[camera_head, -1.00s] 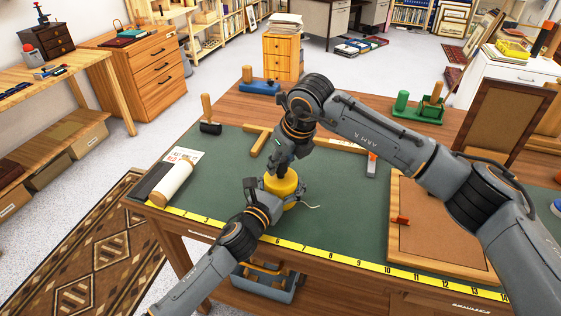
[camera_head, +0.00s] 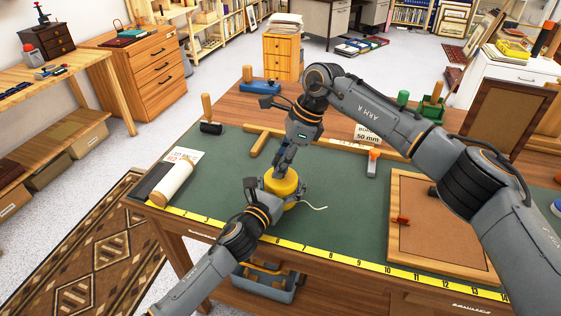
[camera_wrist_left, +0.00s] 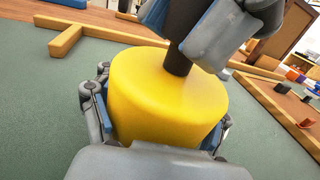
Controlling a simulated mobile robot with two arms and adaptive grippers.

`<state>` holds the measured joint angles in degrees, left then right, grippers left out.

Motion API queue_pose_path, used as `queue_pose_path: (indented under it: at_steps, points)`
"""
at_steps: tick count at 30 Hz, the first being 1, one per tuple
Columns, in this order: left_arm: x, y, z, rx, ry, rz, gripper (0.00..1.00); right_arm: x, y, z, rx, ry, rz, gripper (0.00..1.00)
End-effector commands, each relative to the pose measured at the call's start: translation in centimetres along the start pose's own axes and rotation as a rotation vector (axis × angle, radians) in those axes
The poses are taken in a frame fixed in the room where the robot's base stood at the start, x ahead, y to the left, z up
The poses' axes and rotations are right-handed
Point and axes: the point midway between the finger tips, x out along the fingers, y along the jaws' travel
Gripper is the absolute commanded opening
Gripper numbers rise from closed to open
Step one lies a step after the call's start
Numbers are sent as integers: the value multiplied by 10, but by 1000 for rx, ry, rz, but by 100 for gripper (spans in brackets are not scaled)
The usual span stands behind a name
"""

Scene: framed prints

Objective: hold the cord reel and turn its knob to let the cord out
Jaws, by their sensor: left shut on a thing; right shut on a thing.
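The yellow cord reel (camera_head: 281,187) stands on the green mat near the front of the workbench. It fills the middle of the left wrist view (camera_wrist_left: 165,100). My left gripper (camera_head: 263,190) is shut around the reel's body, with a finger on each side. The dark knob (camera_wrist_left: 179,58) rises from the reel's top. My right gripper (camera_head: 282,165) comes from above and is shut on the knob, hiding most of its upper part.
A yellow measuring tape (camera_head: 330,255) runs along the bench's front edge. A cork board in a wooden frame (camera_head: 440,230) lies to the right, and a paper roll (camera_head: 174,181) lies to the left. A wooden T-square (camera_head: 258,146) is behind. Green mat is clear around the reel.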

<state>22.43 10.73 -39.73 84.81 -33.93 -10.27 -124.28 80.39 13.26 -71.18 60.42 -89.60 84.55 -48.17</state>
Motion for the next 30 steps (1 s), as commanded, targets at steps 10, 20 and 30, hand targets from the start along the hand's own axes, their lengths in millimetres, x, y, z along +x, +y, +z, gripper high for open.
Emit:
queue_pose_path:
  at_steps: [10,20,30]
  points:
    - [0,0,-1,0,1,1,20,-1,-2,-1,-299,5,121,0]
    - [0,0,-1,1,1,0,20,-1,-2,-2,-541,8,221,0]
    - [0,0,-1,1,1,0,20,-1,-2,-3,-675,8,274,0]
